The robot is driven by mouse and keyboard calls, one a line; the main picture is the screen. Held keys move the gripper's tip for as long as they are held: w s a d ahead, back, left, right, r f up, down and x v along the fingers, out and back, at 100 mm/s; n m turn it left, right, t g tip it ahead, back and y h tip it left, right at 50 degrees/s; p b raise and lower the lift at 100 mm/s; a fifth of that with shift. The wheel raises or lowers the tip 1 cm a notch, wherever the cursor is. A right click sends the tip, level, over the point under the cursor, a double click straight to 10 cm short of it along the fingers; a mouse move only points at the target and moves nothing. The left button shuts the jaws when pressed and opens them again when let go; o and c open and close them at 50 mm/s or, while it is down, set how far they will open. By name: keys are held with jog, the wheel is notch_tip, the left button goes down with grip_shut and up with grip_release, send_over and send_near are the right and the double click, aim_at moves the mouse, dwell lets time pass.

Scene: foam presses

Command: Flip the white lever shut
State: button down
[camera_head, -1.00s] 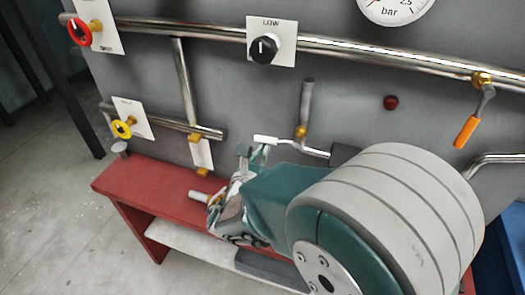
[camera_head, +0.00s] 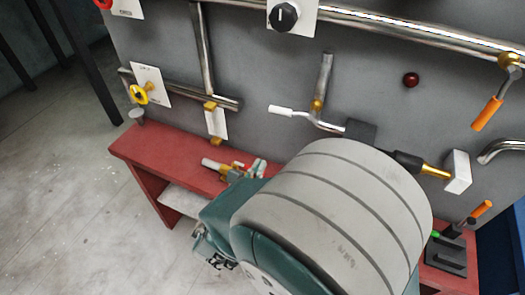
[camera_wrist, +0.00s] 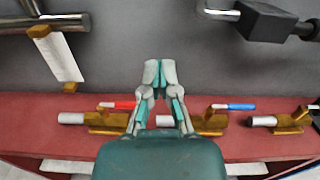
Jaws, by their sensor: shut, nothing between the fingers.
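The white lever (camera_head: 281,111) is on the grey panel in the head view. Its white grip points left, with a bent metal rod running right to a brass fitting (camera_head: 318,105) on a short upright pipe. In the head view my arm hides most of the gripper.
Brass valves with red (camera_wrist: 118,105) and blue (camera_wrist: 235,106) handles stand on the red bench (camera_wrist: 70,138) below the panel. A dark block (camera_wrist: 265,20) is right of the lever. A yellow knob (camera_head: 139,95) and an orange handle (camera_head: 487,114) are on the panel.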

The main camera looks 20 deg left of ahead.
aim_at(289, 113)
jog(key=w+r, duration=0.4)
jog(key=w, duration=0.6)
jog(key=shift+w+d, duration=0.4)
jog(key=shift+a, duration=0.1)
jog(key=shift+r+m, duration=0.7)
jog(key=shift+r, duration=0.15)
jog(key=shift+w, duration=0.1)
